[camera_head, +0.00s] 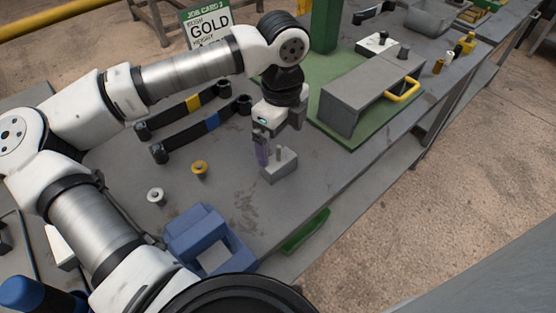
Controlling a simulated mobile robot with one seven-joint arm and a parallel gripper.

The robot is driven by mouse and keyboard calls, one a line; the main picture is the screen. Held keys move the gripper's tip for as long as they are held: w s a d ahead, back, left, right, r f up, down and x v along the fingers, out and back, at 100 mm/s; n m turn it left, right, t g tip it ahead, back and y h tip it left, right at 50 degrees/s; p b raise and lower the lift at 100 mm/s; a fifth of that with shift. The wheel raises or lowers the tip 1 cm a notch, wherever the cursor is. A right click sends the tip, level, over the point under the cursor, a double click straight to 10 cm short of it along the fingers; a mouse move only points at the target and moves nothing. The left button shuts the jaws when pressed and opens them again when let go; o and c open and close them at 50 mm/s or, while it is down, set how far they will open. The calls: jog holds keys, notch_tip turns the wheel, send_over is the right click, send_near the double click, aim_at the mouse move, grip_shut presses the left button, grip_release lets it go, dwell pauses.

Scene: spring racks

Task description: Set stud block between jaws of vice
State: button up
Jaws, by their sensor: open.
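The stud block (281,168), a small grey block with a pin standing up from its top, sits on the grey bench right of the middle. The jaws are open. The second finger is hard to make out, and I cannot tell whether the fingers touch the block. The blue vice (196,230) is on the bench near the front edge, left of and nearer than the block, with a gap between its jaws.
A gold bush (199,168) and a silver bush (156,196) stand left of the block. Dark straps (190,128) lie behind them. A grey box (370,90) with a yellow handle is on a green mat at the back right. A job card (208,28) stands behind. Bench between block and vice is clear.

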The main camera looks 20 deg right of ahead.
aim_at(279, 159)
jog(key=shift+w+a+f+p, duration=0.1)
jog(key=shift+f+p, duration=0.5)
jog(key=shift+f, duration=1.35)
jog(key=shift+w+a+f+p, duration=0.1)
jog(key=shift+f+p, duration=0.5)
jog(key=shift+f, duration=1.35)
jog(key=c, duration=1.4)
jog(key=shift+r, duration=0.1)
jog(key=shift+c, duration=0.2)
